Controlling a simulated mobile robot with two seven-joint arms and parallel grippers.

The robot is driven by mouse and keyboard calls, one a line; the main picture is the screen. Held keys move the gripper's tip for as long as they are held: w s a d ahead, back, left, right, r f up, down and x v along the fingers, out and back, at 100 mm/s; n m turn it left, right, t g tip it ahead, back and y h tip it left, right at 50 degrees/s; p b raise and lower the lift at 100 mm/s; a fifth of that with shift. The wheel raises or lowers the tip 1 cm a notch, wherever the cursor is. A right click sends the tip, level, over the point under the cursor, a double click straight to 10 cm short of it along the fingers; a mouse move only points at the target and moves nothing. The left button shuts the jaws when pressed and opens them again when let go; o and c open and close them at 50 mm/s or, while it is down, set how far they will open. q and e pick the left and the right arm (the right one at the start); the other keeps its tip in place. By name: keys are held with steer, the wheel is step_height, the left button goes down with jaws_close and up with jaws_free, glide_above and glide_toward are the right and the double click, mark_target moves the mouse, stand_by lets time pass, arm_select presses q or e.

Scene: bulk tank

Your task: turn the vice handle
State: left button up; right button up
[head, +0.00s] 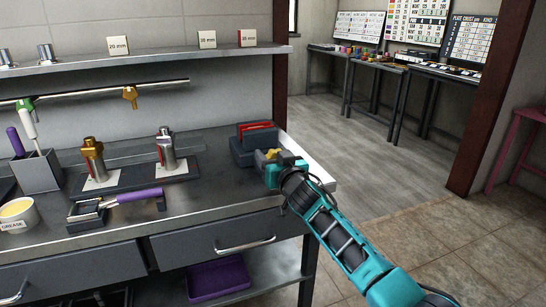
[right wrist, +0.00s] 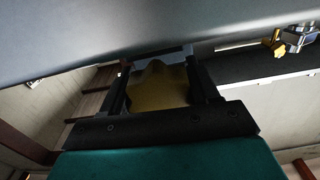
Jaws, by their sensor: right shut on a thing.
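The vice (head: 245,152) is a dark blue-grey block with red between its jaws, at the right end of the workbench. Its yellow handle (head: 268,155) sticks out at the front right, partly hidden by my right gripper (head: 273,163). In the right wrist view the yellow handle (right wrist: 158,88) fills the space between the two dark fingers of my right gripper (right wrist: 160,85), which is shut on it. The large grey surface along the top of that view is close to the fingers. My left gripper is not in view.
On the workbench (head: 215,201) stand a brass fitting (head: 93,160), a steel fitting (head: 166,150), a purple-handled tool (head: 135,196) and a grease tub (head: 18,214). A shelf (head: 150,62) and a rail run above. Open floor lies to the right.

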steer(key=shift+c, duration=1.4)
steer(key=shift+r+n, duration=0.1)
steer(key=shift+n, duration=1.3)
steer(key=o, duration=1)
